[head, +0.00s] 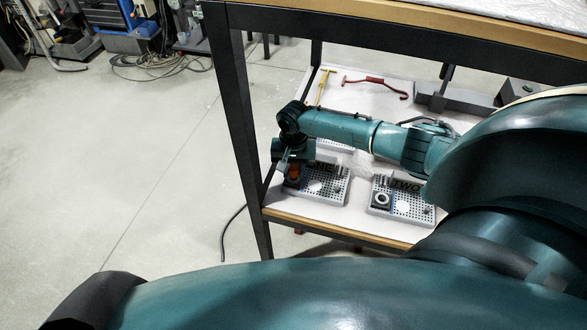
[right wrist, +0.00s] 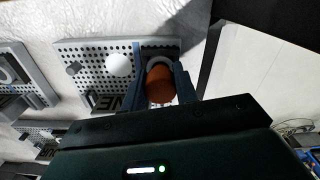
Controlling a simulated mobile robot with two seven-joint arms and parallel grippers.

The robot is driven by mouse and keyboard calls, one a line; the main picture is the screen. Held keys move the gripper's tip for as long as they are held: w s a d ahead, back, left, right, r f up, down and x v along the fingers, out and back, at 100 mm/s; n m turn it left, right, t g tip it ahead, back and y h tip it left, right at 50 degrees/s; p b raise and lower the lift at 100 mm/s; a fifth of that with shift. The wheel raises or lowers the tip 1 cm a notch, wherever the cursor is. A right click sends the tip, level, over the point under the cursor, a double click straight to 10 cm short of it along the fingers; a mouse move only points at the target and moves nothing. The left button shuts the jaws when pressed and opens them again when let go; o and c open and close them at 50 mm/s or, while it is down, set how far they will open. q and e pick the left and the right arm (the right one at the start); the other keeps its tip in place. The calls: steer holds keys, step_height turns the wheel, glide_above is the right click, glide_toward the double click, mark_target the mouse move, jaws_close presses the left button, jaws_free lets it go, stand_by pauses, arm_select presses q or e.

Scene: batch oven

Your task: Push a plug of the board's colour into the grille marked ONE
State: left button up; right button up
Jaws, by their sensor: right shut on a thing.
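My right gripper (right wrist: 160,84) is shut on an orange-brown plug (right wrist: 158,82), with one blue finger on each side of it. In the head view my right gripper (head: 288,167) is over the left end of the grille marked ONE (head: 327,186), with the orange plug (head: 294,172) just visible there. In the right wrist view the perforated grille (right wrist: 82,50) carries dark letters, partly hidden. A pale ring (right wrist: 160,62) shows directly behind the plug. I cannot tell whether the plug is inside it. My left gripper is not in view.
A second grille marked TWO (head: 411,207) lies to the right on the same white shelf, with a pale ring in a dark block. A red hooked tool (head: 375,82) and a yellow tool (head: 324,86) lie behind. A dark table post (head: 238,125) stands close left.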

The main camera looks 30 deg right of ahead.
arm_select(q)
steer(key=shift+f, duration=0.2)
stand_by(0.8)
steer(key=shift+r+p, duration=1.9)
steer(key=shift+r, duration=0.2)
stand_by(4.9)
